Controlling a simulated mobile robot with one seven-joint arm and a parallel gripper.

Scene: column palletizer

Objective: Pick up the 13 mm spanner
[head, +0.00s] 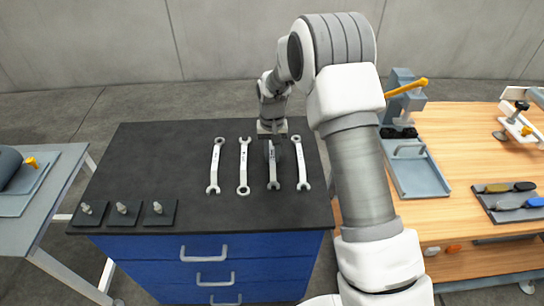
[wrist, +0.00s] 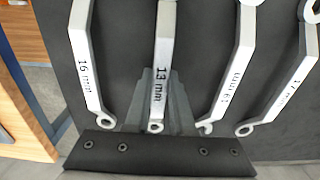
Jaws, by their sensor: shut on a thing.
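The 13 mm spanner (wrist: 160,75) is silver and carries the mark "13 mm". In the wrist view it runs lengthwise in line with my gripper (wrist: 156,105), whose grey fingers show at both sides of it. In the head view my gripper (head: 272,146) is over the same spanner (head: 273,172), the second from the right in the row, and hides its far part. The gripper is shut on this spanner. I cannot tell whether it is clear of the dark top.
The 16 mm spanner (wrist: 88,60) lies close beside it; two more spanners (head: 244,165) (head: 216,164) lie on the other side. The dark-topped blue cabinet (head: 150,150) carries several small plates with bolts (head: 122,210) at its front left. A wooden bench (head: 450,155) stands at the right.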

